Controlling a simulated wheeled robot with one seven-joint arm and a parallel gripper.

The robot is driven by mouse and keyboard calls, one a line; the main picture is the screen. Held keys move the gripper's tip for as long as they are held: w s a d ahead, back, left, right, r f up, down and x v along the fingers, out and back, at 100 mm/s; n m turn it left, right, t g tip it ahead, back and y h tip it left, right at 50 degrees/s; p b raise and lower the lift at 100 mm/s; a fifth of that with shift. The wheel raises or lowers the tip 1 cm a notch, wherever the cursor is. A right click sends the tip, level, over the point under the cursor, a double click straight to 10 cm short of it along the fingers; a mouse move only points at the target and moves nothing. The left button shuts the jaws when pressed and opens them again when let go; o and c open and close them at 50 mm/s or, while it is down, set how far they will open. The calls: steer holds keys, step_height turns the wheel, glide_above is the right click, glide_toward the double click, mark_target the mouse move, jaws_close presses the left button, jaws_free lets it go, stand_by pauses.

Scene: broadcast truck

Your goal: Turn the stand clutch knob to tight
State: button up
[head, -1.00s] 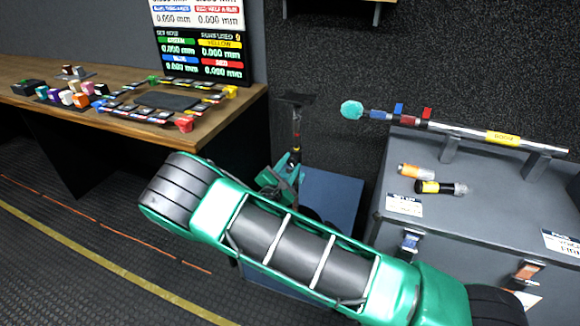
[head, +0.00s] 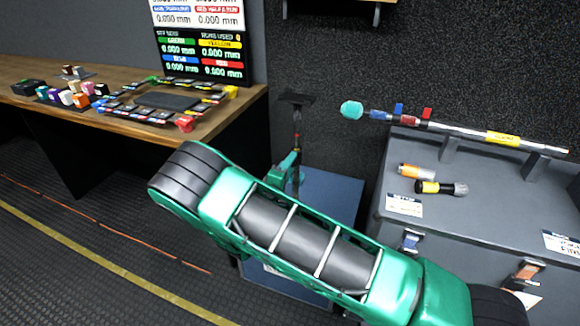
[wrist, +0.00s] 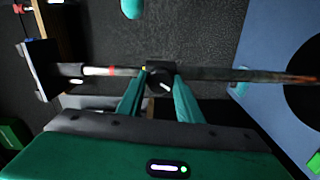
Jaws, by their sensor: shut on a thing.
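The stand (head: 297,130) is a thin dark pole with a flat black top plate (head: 295,97), upright behind my arm in the head view. In the wrist view its pole (wrist: 225,74) runs sideways across the picture, with a red band near the plate (wrist: 38,70). The black clutch knob (wrist: 160,70) sits on the pole and shows a pale mark. My gripper (wrist: 161,79) has one teal finger on each side of the knob and is shut on it. In the head view the knob is hidden, and the fingers are hard to make out.
A blue platform (head: 335,195) lies under the stand. A grey case (head: 480,190) at the right carries a long pole (head: 470,132) and two small cylinders. A wooden desk (head: 225,115) with small coloured items is at the left. Dark floor is open at front left.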

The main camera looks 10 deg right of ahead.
steer(key=shift+s+f+m, duration=0.1)
steer(key=shift+f+m, duration=0.05)
steer(key=shift+m, duration=2.35)
steer(key=shift+f+m, duration=0.15)
steer(key=shift+m, duration=2.35)
steer(key=o, duration=1)
steer(key=shift+o, duration=0.2)
steer(key=shift+r, duration=0.1)
steer(key=v, duration=1)
steer(key=shift+s+a, duration=0.25)
steer(key=shift+a, duration=0.05)
